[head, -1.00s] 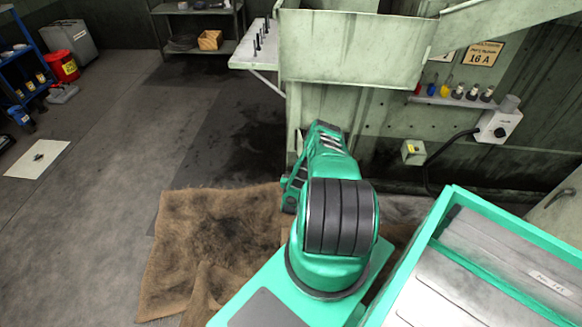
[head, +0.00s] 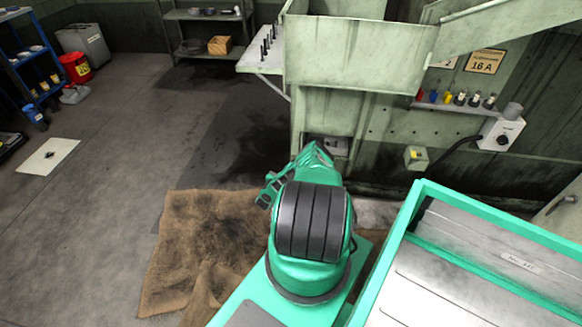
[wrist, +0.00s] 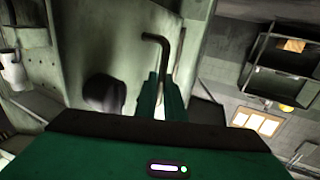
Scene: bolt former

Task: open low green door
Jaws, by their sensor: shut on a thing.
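The pale green door panel (wrist: 178,25) fills the upper middle of the wrist view, close in front of my gripper. A dark bent handle rod (wrist: 152,38) stands out against it. My gripper (wrist: 161,92) has its green fingers close together and is shut on the handle; the exact grip point is partly hidden by the fingers. The fingers and handle cannot be made out there, so how far the door stands open is unclear.
A brown mat (head: 205,235) lies on the floor left of my arm. A bolt shelf (head: 262,62) juts from the machine. A switch box (head: 502,132) and a small yellow-button box (head: 417,157) are on the right. The grey floor to the left is mostly clear.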

